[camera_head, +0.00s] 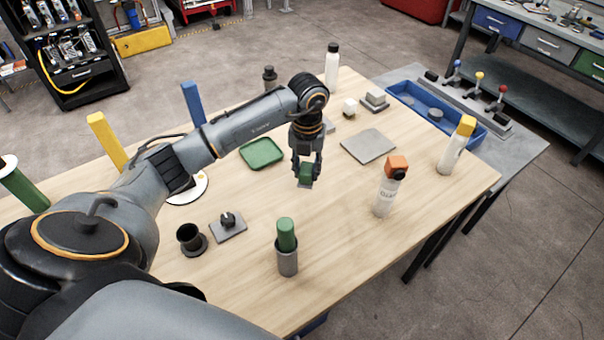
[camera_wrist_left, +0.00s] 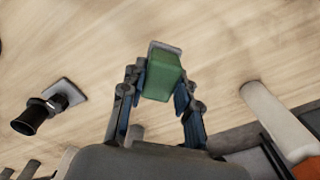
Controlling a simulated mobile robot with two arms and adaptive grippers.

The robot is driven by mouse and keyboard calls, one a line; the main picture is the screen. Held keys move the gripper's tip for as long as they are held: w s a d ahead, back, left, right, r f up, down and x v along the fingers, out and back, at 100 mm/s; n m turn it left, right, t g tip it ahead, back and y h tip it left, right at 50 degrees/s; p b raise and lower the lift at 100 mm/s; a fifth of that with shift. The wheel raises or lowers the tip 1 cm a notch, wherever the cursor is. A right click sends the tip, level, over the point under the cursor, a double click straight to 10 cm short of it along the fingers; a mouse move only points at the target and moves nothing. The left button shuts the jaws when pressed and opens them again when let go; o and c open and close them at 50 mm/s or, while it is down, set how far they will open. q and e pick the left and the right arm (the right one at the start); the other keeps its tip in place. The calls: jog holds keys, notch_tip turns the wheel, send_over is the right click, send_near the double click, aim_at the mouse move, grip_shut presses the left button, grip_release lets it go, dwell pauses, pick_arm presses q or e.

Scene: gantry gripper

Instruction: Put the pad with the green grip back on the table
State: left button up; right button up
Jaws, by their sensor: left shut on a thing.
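The pad with the green grip (camera_head: 306,173) is in my left gripper (camera_head: 306,163), near the middle of the table (camera_head: 330,230). In the left wrist view, the green grip (camera_wrist_left: 162,78) sits between the two fingers of my left gripper (camera_wrist_left: 160,90), which is shut on it. A thin grey edge of the pad (camera_wrist_left: 166,46) shows at the grip's far end. The wood surface lies beyond it; whether the pad touches the table I cannot tell. My right gripper is not in view.
A green tray (camera_head: 262,153) lies left of the gripper and a grey plate (camera_head: 368,147) right of it. A grey cup (camera_head: 288,262) holds a green cylinder in front. The wood between gripper and cup is bare.

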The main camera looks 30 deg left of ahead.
aim_at(302, 179)
pick_arm(q)
jog(key=shift+w+a+f, duration=0.15)
jog(key=shift+a+f, duration=0.25)
jog(key=shift+f, duration=0.15)
jog(key=f+p, duration=0.1)
jog(key=f, duration=0.2)
jog(key=shift+a+p, duration=0.3)
jog(key=shift+p, duration=0.1)
jog(key=shift+f, duration=0.3)
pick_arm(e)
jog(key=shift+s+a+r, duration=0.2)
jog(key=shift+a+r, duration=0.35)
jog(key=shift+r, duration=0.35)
pick_arm(q)
jog(key=shift+f, duration=0.1)
jog(key=shift+f, duration=0.15)
jog(key=o, duration=1)
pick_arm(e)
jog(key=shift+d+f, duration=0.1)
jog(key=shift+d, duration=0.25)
